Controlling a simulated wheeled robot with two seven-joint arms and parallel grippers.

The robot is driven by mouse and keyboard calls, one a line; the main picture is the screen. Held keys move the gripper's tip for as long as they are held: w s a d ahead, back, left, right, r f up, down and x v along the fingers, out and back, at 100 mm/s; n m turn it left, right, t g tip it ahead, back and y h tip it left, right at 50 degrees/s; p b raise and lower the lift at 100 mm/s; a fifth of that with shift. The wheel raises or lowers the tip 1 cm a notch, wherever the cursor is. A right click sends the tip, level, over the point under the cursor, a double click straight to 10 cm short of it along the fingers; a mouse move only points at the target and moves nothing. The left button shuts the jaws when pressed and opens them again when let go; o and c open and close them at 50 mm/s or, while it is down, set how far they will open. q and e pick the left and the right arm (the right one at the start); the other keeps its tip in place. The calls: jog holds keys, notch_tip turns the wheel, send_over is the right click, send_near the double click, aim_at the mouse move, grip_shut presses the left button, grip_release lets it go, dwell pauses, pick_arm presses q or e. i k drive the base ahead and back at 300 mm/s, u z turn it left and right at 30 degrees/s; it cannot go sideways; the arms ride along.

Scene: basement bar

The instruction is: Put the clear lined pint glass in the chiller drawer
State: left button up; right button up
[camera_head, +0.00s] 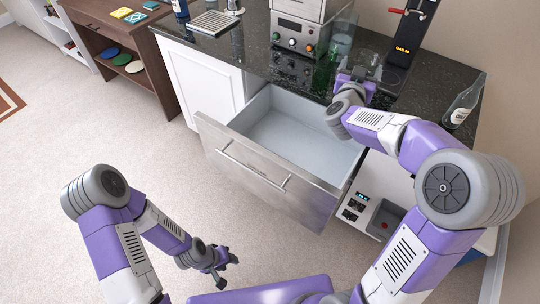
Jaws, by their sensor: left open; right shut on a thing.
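The chiller drawer (232,165) is pulled out below the dark counter, and its grey inside looks empty. My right gripper (359,76) is over the counter behind the drawer's right side, shut on a clear glass (368,62), which looks like the pint glass. Its lines are too small to make out, and the gripper hides its lower part. I cannot tell whether it touches the counter. My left gripper (222,264) is open and empty, low over the carpet in front of the drawer.
Another clear glass (342,40) and a green bottle (322,74) stand left of my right gripper. A steel machine (298,32) is at the back. A clear bottle (464,103) stands at the counter's right end. A control panel (358,203) is right of the drawer.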

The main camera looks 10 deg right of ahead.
aim_at(303, 161)
jog(key=u, duration=1.5)
jog(key=i, duration=2.3)
jog(key=z, duration=3.2)
jog(key=i, duration=0.5)
jog(key=z, duration=0.1)
